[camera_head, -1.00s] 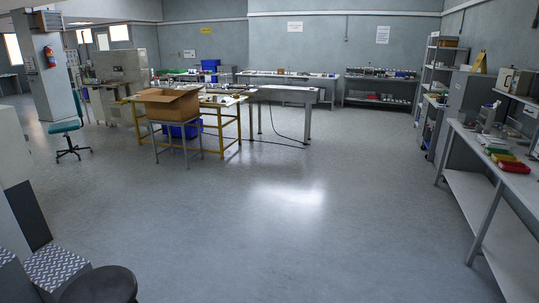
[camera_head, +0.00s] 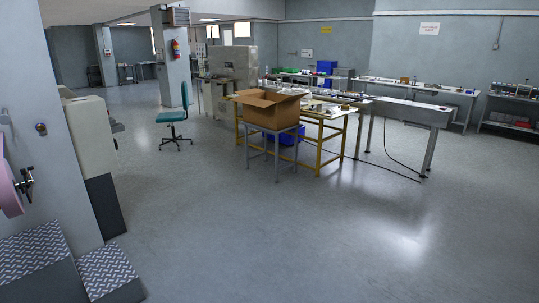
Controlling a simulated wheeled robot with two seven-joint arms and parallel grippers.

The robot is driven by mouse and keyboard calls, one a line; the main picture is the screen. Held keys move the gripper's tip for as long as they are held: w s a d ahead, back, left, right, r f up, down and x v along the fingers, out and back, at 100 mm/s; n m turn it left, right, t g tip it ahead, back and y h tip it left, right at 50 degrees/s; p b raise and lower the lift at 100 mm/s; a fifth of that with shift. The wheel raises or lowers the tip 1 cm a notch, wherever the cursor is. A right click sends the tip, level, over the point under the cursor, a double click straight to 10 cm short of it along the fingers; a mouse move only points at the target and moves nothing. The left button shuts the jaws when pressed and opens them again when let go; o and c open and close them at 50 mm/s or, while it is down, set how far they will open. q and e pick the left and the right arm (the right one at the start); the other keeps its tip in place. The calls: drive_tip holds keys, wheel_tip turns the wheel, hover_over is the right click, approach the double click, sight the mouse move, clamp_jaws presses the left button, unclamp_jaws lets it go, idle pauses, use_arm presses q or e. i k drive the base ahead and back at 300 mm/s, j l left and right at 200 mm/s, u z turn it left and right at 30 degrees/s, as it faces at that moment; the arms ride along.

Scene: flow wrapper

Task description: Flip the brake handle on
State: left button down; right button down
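No part that I can clearly identify as the brake handle shows. At the left edge stands a tall grey machine cabinet (camera_head: 70,130). A pink round part (camera_head: 9,193) sits at its side, cut off by the picture edge. A small dark fitting (camera_head: 24,183) that looks like a knob or lever is next to the pink part. A small round knob or lock (camera_head: 41,129) is on the cabinet face. Neither of my grippers is in view.
Diamond-plate steps (camera_head: 40,260) lie at the cabinet's foot. A beige machine part (camera_head: 88,135) stands behind it. A teal chair (camera_head: 173,116), an open cardboard box (camera_head: 268,110) on a stand and a yellow-framed table (camera_head: 335,125) are farther off. The grey floor (camera_head: 270,240) in front is clear.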

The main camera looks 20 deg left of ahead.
sight(29, 170)
drive_tip(key=i+u, duration=0.15)
drive_tip(key=i, duration=0.5)
drive_tip(key=i+u, duration=0.15)
drive_tip(key=i, duration=0.5)
drive_tip(key=i+l+u, duration=0.15)
drive_tip(key=i, duration=0.5)
drive_tip(key=i+j+u, duration=0.2)
drive_tip(key=i+u, duration=1.05)
drive_tip(key=i+l+u, duration=0.15)
drive_tip(key=i+u, duration=0.15)
drive_tip(key=u, duration=0.15)
drive_tip(key=i+u, duration=0.25)
drive_tip(key=u, duration=0.2)
drive_tip(key=i+l+u, duration=0.15)
drive_tip(key=u, duration=0.35)
drive_tip(key=i, duration=0.1)
